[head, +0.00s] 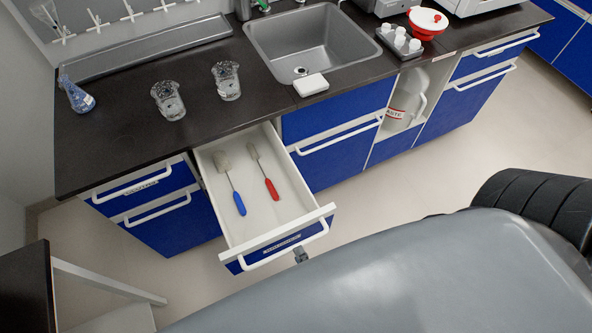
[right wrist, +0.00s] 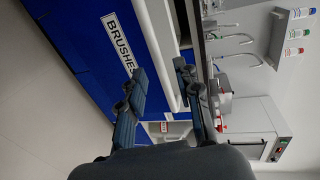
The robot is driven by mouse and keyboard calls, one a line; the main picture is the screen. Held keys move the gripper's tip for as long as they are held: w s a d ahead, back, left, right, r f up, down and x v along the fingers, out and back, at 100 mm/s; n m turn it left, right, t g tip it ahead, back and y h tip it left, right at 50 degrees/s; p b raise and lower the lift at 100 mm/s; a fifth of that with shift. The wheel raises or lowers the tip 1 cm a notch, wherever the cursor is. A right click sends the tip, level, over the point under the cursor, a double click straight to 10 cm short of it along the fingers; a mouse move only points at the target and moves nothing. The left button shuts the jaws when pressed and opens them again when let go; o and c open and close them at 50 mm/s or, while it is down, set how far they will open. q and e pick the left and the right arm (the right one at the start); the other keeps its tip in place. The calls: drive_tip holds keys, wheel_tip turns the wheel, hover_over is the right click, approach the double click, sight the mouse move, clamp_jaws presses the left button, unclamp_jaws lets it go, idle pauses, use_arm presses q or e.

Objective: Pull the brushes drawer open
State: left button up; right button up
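The brushes drawer (head: 232,222) stands pulled out from the counter in the head view, and its white inside shows. A brush with a blue handle (head: 239,203) and one with a red handle (head: 271,188) lie in it. Its front has a white bar handle (head: 290,249) and a label; the label (right wrist: 122,45) shows in the right wrist view, partly covered by a finger. My right gripper (right wrist: 158,85) has its fingers apart, close to the drawer front. Only a small dark part of it (head: 301,256) shows at the handle in the head view. My left gripper is not in view.
Closed blue drawers (head: 148,198) are left of the open one, and a closed blue cabinet front (head: 335,150) is right of it. Glass beakers (head: 228,82) and a flask (head: 76,96) stand on the dark countertop (head: 130,135) near the sink (head: 318,50). Bare floor lies before the cabinets.

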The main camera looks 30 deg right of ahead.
drive_tip(key=v, duration=0.7)
drive_tip(key=shift+s, duration=0.1)
